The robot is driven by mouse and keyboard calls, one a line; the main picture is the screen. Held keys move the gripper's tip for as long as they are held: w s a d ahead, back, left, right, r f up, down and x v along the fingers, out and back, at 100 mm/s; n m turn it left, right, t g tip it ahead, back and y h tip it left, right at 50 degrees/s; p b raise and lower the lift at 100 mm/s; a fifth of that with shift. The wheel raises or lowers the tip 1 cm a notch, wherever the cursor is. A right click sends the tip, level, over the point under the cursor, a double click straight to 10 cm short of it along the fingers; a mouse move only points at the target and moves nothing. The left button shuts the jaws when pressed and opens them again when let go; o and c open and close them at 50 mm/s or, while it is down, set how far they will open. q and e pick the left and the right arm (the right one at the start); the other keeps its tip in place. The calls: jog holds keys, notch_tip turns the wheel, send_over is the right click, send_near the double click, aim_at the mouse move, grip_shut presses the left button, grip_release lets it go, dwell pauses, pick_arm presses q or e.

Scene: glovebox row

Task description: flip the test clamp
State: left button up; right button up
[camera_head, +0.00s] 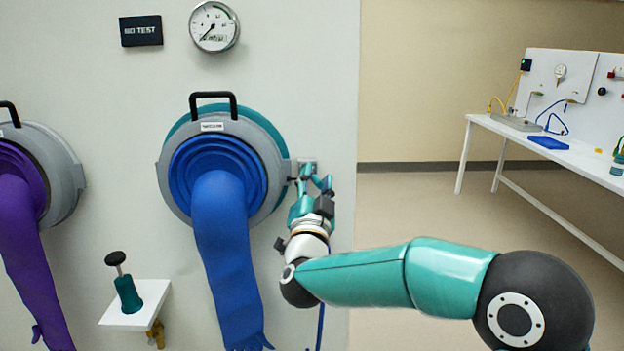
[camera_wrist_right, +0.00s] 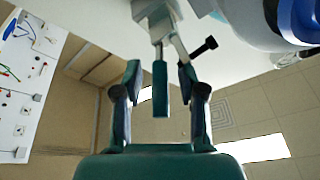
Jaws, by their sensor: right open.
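The test clamp (camera_wrist_right: 160,85) shows in the right wrist view as a grey metal body with a teal lever bar and a black-tipped screw (camera_wrist_right: 203,47). In the head view its grey mount (camera_head: 306,163) is at the right edge of the blue glove port, mostly hidden by my gripper. My right gripper (camera_head: 315,178) is open there. In the right wrist view my right gripper (camera_wrist_right: 158,82) has one finger on each side of the lever, with visible gaps; contact cannot be told. My left gripper is not in view.
The blue glove (camera_head: 225,260) hangs from its port (camera_head: 272,135) just left of my right gripper. A purple glove (camera_head: 25,250) hangs farther left. A white shelf (camera_head: 110,318) holds a teal plunger. A round gauge (camera_head: 213,27) and a NO TEST display (camera_head: 141,31) are above.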

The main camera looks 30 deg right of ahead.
grip_shut()
